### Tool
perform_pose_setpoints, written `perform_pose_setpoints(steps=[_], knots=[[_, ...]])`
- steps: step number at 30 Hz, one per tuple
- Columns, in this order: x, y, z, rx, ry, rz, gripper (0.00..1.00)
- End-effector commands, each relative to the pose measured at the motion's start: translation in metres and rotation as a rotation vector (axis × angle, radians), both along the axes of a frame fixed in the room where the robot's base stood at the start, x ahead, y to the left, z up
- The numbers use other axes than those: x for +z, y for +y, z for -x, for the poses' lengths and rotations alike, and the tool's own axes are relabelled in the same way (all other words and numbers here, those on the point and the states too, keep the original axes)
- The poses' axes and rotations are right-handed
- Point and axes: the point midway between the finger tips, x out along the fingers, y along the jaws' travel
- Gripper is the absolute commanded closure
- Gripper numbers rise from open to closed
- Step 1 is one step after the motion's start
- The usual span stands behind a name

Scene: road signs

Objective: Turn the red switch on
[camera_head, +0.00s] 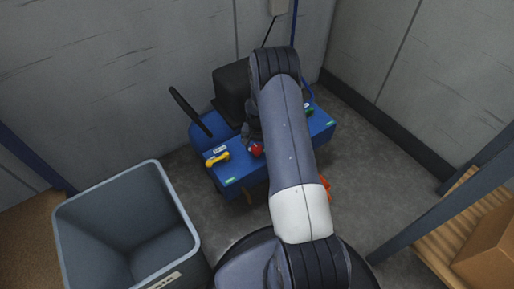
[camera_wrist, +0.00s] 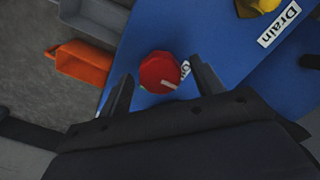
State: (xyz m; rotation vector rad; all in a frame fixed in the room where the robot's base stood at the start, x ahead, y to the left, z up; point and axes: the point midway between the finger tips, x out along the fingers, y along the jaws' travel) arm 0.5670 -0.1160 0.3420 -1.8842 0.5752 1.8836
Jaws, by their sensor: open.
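The red switch (camera_head: 256,149) is on the blue machine (camera_head: 238,170), near the front edge of its top. In the wrist view the red switch (camera_wrist: 158,70) is a rounded knob with a pale mark at its lower right. A partly covered white label shows at its right side. My gripper (camera_wrist: 162,72) is open, with one finger on each side of the knob in this view. Whether the fingers touch it cannot be told. In the head view my arm hides most of the gripper.
A yellow handle (camera_head: 217,158) is left of the switch; its label in the wrist view reads "Drain" (camera_wrist: 279,24). A green knob (camera_head: 309,112) is to the right. A grey bin (camera_head: 75,240) stands at left. A shelf with a cardboard box (camera_head: 489,255) is at right.

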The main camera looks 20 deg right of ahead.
Motion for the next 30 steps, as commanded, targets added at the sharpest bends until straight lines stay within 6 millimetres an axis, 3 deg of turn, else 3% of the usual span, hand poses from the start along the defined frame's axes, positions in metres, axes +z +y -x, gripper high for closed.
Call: perform_pose_setpoints(steps=[9, 25, 30], knots=[[-0.0027, 0.0000, 0.0000, 0.000, 0.000, 0.000, 0.37], [-0.0025, 0.0000, 0.0001, 0.000, 0.000, 0.000, 0.81], [-0.0026, 0.0000, 0.0001, -0.006, 0.001, -0.001, 0.82]])
